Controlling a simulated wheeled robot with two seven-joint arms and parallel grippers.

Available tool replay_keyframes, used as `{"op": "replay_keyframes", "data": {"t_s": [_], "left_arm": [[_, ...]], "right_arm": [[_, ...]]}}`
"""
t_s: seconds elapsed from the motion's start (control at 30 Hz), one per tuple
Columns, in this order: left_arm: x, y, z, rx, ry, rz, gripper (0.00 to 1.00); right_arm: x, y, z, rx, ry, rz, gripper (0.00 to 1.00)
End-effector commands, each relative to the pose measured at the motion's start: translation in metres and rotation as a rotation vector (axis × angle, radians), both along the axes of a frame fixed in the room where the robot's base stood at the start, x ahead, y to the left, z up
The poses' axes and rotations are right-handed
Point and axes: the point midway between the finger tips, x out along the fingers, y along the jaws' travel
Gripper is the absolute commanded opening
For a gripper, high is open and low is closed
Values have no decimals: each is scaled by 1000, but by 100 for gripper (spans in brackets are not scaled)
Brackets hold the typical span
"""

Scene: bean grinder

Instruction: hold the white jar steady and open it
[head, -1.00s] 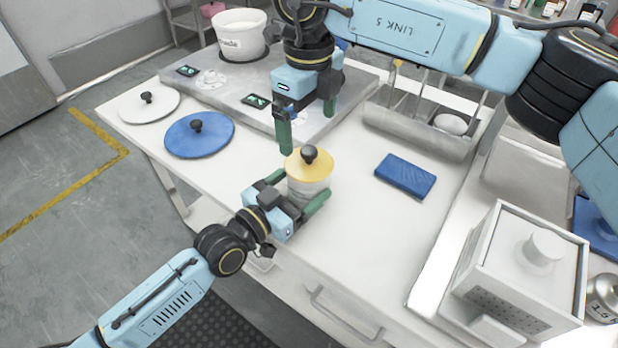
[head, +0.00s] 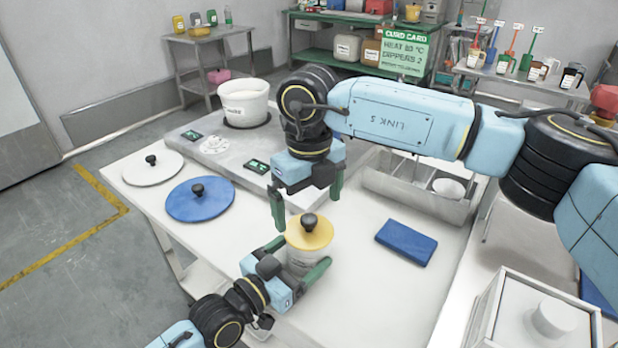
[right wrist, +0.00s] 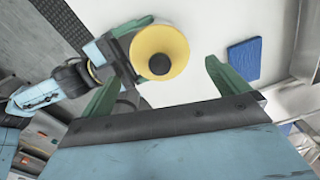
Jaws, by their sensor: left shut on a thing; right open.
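The white jar (head: 302,262) stands on the white table near its front edge, under a yellow lid (head: 311,234) with a black knob (head: 309,221). My left gripper (head: 297,262) is shut around the jar's body, with green fingers on both sides. My right gripper (head: 307,207) is open and empty above and behind the lid, pointing down. In the right wrist view the lid (right wrist: 175,45) and knob (right wrist: 159,64) lie beyond the gap between the open fingers (right wrist: 158,88), apart from them. Most of the jar is hidden there by the lid.
A blue lid (head: 201,203) and a white lid (head: 152,171) lie at the table's left. A blue cloth or pad (head: 405,243) lies right of the jar. A stove with a white pot (head: 243,103) and a metal utensil bin (head: 412,192) stand behind.

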Motion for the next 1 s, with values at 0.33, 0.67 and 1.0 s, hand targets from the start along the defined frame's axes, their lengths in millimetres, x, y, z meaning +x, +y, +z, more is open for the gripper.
{"op": "replay_keyframes", "data": {"t_s": [0.33, 0.67, 1.0], "left_arm": [[0, 0, 0, 0, 0, 0, 39], [0, 0, 0, 0, 0, 0, 39], [0, 0, 0, 0, 0, 0, 39]], "right_arm": [[0, 0, -40, 1, -1, 1, 100], [0, 0, -42, 1, -1, 1, 100], [0, 0, -42, 1, -1, 1, 56]]}}
